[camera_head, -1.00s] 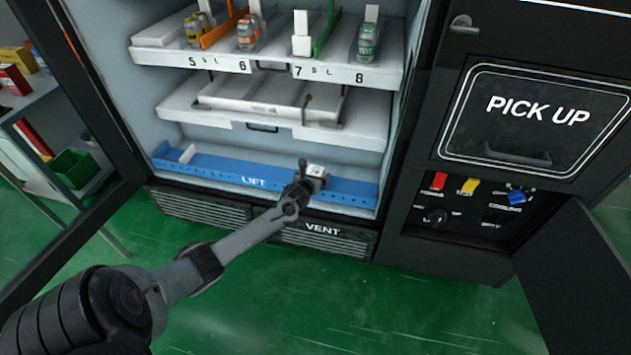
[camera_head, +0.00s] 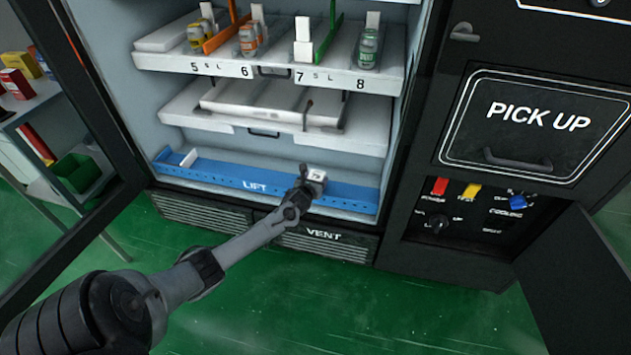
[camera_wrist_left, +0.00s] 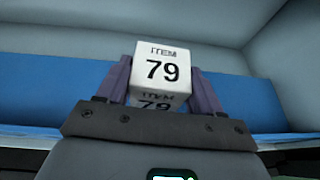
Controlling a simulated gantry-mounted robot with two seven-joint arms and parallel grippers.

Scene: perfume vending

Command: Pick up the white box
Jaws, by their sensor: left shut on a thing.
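The white box (camera_wrist_left: 162,70) is marked "ITEM 79" and sits between the two fingers of my left gripper (camera_wrist_left: 160,85) in the left wrist view. The fingers are shut on its sides. In the head view the white box (camera_head: 315,175) shows small at the tip of my left gripper (camera_head: 307,178), in front of the blue lift tray (camera_head: 225,180) at the bottom of the open cabinet. I cannot tell whether the box touches the tray. My right gripper is not in view.
Above the tray is an empty-looking white drawer (camera_head: 225,124), then a shelf (camera_head: 200,63) with bottles and white boxes. An open door frame (camera_head: 100,110) stands left. The black pick-up panel (camera_head: 535,120) and switches stand right. Green floor (camera_head: 300,310) is clear.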

